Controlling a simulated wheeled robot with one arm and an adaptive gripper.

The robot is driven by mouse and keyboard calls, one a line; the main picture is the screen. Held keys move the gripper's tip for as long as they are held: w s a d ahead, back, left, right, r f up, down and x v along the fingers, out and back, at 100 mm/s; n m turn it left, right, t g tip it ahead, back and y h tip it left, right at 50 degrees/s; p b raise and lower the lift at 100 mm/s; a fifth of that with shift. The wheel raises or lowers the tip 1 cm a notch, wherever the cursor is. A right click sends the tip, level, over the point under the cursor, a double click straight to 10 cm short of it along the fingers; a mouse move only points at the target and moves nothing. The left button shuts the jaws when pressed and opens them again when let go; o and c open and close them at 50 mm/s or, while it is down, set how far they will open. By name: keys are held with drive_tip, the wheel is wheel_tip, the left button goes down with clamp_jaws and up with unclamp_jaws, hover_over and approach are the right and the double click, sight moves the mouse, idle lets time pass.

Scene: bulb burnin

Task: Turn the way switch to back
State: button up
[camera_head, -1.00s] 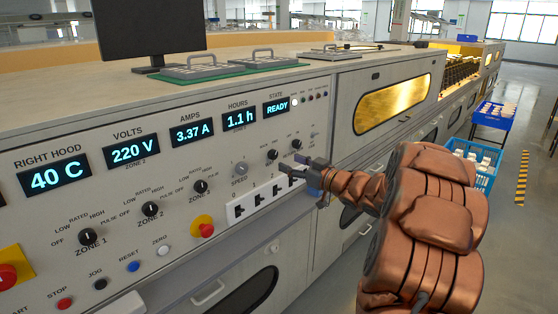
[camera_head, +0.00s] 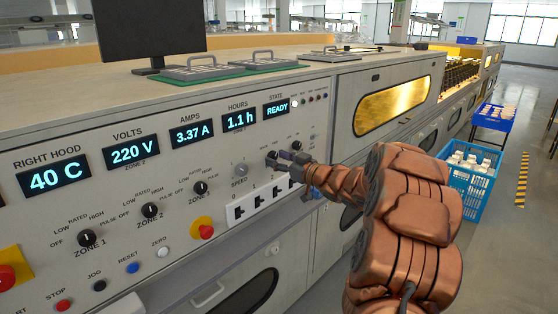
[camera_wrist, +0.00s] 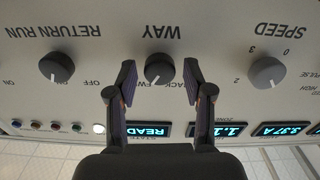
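The way switch (camera_wrist: 159,68) is a dark round knob under the label WAY, seen upside down in the wrist view. Its white mark points down-left in that picture, toward the partly covered FWD label; the BACK label is at the other side, also partly covered. My gripper (camera_wrist: 160,76) is open, one finger on each side of the knob, with a visible gap on both sides. In the head view my gripper (camera_head: 283,160) is at the panel and largely covers the switch.
The return run knob (camera_wrist: 57,67) and the speed knob (camera_wrist: 267,72) flank the switch. In the head view, a white socket strip (camera_head: 258,203) sits below my gripper and a red stop button (camera_head: 206,232) is lower left. A blue crate (camera_head: 470,180) stands right.

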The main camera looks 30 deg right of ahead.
clamp_jaws()
drive_tip(key=shift+n+b, duration=0.35)
drive_tip(key=shift+n, duration=0.05)
drive_tip(key=n+b, duration=0.1)
drive_tip(key=n, duration=0.1)
drive_tip(key=n+b, duration=0.1)
drive_tip(key=n, duration=0.1)
drive_tip(key=shift+d+f+b, duration=0.15)
drive_tip(key=shift+f+b, duration=0.1)
drive_tip(key=shift+b, duration=0.1)
drive_tip(key=n+b, duration=0.3)
drive_tip(key=n, duration=0.1)
drive_tip(key=shift+r, duration=0.15)
drive_tip(key=shift+n+b, duration=1.05)
drive_tip(key=shift+n, duration=0.55)
drive_tip(key=shift+r, duration=0.1)
drive_tip(key=shift+o, duration=1.4)
unclamp_jaws()
drive_tip(key=shift+r, duration=0.1)
